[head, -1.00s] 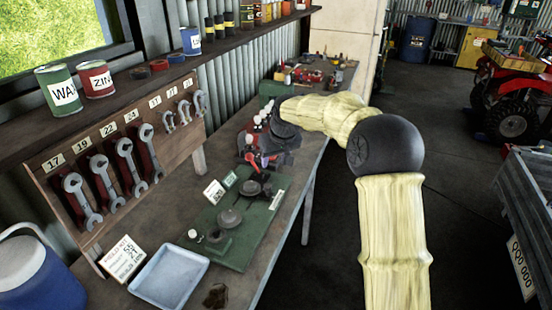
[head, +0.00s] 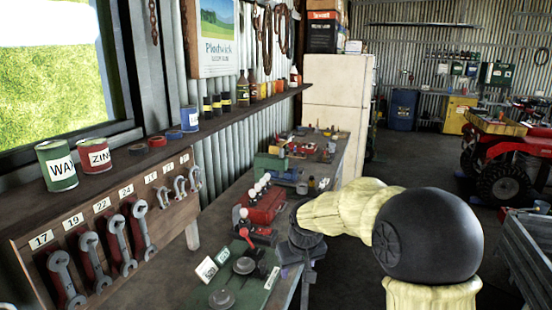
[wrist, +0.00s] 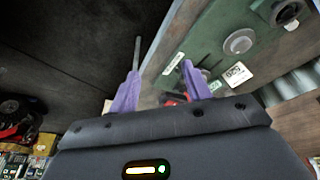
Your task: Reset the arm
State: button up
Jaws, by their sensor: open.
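My gripper (wrist: 160,82) is open in the wrist view, its two purple fingers apart. I see nothing held between them; a small red shape shows behind, beside the right finger. In the head view my gripper hangs by the bench's right edge, beside the green board (head: 262,290), with its fingers small and partly hidden. My arm, in pale yellow sleeves with a large dark joint, reaches in from the lower right. The green board also shows in the wrist view (wrist: 212,52).
The bench (head: 215,225) runs along the left wall, with a red block (head: 266,207) of white-knobbed levers and a wrench rack (head: 85,250). A shelf (head: 225,110) with tins is above. A white fridge (head: 338,95) stands behind.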

jog(key=s+d+f+m, duration=0.1)
jog(key=s+d, duration=0.2)
jog(key=s, duration=0.4)
jog(key=s+d+f+m, duration=0.1)
jog(key=s+d+f, duration=0.1)
jog(key=s, duration=0.5)
jog(key=s+d+f+m+g, duration=0.1)
jog(key=s+d+f, duration=0.1)
jog(key=s+d, duration=0.3)
jog(key=s, duration=0.2)
jog(key=shift+s+f+m+h, duration=0.2)
jog(key=shift+s+m+h, duration=0.2)
jog(key=shift+c, duration=0.2)
jog(key=shift+c, duration=1.2)
jog(key=shift+w, duration=0.1)
